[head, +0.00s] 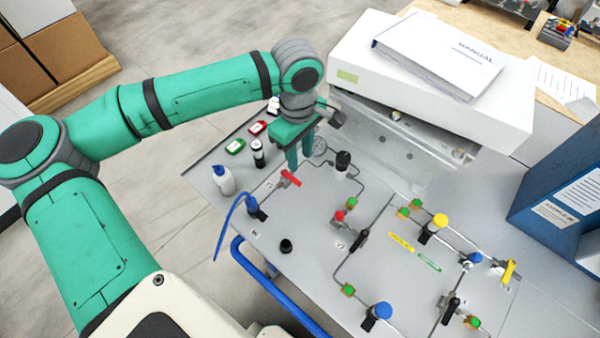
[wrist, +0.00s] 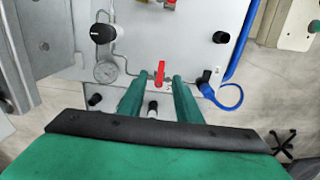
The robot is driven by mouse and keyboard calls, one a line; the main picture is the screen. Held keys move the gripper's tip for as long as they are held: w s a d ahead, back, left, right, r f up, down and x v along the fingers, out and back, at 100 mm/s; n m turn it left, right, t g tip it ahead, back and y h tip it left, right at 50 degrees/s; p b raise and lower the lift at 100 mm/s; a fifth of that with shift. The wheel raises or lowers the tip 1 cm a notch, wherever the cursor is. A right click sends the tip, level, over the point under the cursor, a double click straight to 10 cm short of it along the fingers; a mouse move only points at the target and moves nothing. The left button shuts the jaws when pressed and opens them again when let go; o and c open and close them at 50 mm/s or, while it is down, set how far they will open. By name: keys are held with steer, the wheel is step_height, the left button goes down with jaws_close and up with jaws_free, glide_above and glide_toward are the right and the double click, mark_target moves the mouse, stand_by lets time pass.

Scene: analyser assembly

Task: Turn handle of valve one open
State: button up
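The valve one handle (head: 290,178) is a small red lever on the grey panel, near a V1 label. In the wrist view the red handle (wrist: 160,72) shows in the gap between my fingertips, pointing along the fingers. My green gripper (head: 300,162) is open and empty, with its fingers pointing down close to the handle. In the wrist view my gripper (wrist: 160,76) has its two fingers apart, one on each side of the handle. I cannot tell whether either finger touches it. The valve body is partly hidden.
A black knob (head: 343,160) and a round gauge (head: 319,147) stand close to my gripper. A blue hose (head: 232,220) joins a fitting nearby. A white bottle (head: 223,180) stands to the left. A white box (head: 440,85) with a manual (head: 440,55) is behind.

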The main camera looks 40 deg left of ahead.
mark_target(297, 181)
steer(key=f, duration=0.9)
steer(key=shift+a+f, duration=0.35)
steer(key=shift+a, duration=0.05)
steer(key=shift+s+a+f, duration=0.1)
steer(key=shift+s+f, duration=0.1)
steer(key=shift+f, duration=0.3)
steer(key=shift+w, duration=0.1)
jaws_close()
